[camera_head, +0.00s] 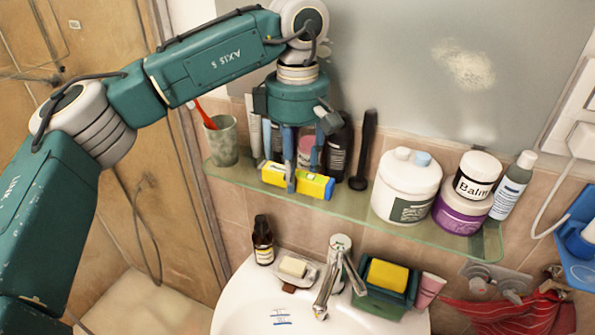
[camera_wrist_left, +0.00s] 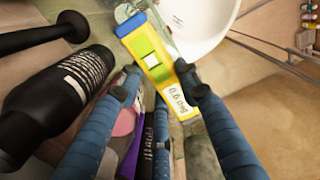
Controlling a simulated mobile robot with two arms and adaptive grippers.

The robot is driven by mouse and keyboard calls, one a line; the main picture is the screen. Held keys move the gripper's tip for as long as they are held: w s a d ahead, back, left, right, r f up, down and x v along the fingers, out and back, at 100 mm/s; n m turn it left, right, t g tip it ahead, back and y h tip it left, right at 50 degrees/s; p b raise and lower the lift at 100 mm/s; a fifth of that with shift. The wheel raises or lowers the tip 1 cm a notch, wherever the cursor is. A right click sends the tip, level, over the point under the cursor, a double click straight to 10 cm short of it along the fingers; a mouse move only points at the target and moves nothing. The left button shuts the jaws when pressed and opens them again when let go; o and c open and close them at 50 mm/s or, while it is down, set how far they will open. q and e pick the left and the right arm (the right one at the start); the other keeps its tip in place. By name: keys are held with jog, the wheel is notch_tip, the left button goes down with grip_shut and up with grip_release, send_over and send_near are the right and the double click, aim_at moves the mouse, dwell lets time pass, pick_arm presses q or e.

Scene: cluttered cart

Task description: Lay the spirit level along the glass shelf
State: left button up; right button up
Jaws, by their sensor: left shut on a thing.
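The spirit level (camera_head: 317,186) is a short yellow bar with blue ends. My left gripper (camera_head: 298,176) points down and is shut on it, with a finger crossing its front near the middle. The left wrist view shows the level (camera_wrist_left: 152,58) with its green vial and a white label, between the blue fingertips (camera_wrist_left: 162,80). The glass shelf (camera_head: 350,203) is a greenish pane under the mirror. The level appears at the shelf's front left part, roughly along its front edge; I cannot tell whether it touches the glass. My right gripper is not in view.
A cup with a toothbrush (camera_head: 222,142) stands at the shelf's left end. Tubes and dark bottles (camera_head: 339,150) crowd behind the level. A black upright thing (camera_head: 365,150), a white tub (camera_head: 405,185) and balm jars (camera_head: 477,175) stand to the right. The sink (camera_head: 250,300) is below.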

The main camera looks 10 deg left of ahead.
aim_at(297, 170)
pick_arm(q)
jog(key=shift+a+f, duration=0.1)
jog(key=shift+f, duration=0.55)
jog(key=o, duration=1.2)
jog(key=shift+o, duration=0.2)
jog(key=shift+r, duration=0.45)
notch_tip(297, 170, up, 10)
jog(key=shift+f+b, duration=0.1)
jog(key=shift+b, duration=0.7)
jog(key=shift+r, duration=0.75)
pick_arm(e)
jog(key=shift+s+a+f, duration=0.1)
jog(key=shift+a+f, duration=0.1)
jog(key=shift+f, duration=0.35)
